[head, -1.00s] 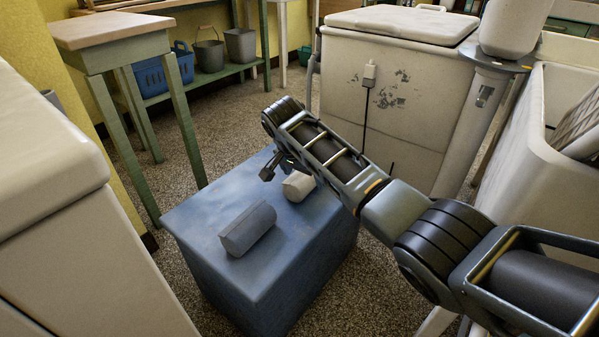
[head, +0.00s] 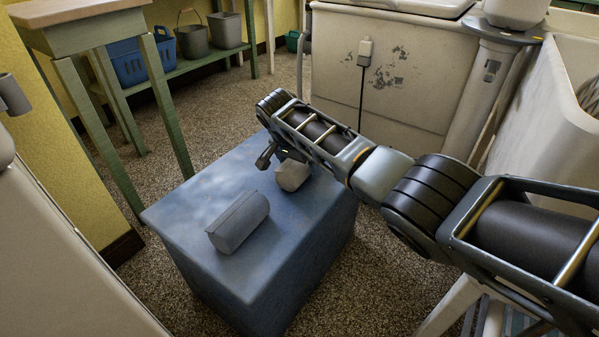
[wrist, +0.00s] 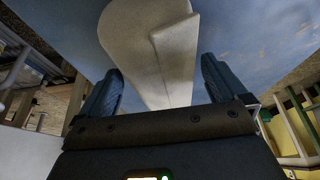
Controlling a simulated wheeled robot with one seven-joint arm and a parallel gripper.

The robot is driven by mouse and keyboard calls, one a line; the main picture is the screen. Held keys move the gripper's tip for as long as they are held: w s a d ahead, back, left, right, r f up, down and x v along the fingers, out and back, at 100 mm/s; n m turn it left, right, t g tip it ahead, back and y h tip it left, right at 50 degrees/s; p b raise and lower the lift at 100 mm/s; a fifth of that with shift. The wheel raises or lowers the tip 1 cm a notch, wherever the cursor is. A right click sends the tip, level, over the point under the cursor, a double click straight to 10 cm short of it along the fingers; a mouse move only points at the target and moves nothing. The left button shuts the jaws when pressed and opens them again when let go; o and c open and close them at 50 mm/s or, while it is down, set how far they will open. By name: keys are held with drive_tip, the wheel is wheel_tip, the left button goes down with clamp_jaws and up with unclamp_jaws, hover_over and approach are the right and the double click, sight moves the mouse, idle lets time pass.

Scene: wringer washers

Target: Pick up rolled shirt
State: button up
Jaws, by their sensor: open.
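A cream rolled cloth (head: 292,176), which looks like a rolled shirt, lies on the blue block (head: 190,205), near its far right part. A second, grey roll (head: 238,222) lies nearer the front of the same block; I cannot tell which garment each is. My gripper (head: 278,162) is over the cream roll and partly hides it. In the wrist view the cream roll (wrist: 155,40) runs lengthwise between the two open fingers of my gripper (wrist: 162,75). Its near end passes out of sight behind the gripper body. I cannot tell whether the fingers touch it.
A white washer tub (head: 400,75) stands behind the block, with another white tub (head: 550,110) at right. A green-legged table (head: 85,35) and a shelf with a blue basket (head: 140,60) and buckets are at back left. Speckled floor (head: 160,275) shows around the block.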

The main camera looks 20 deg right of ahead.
drive_tip(key=shift+c, duration=0.2)
drive_tip(key=c, duration=1.3)
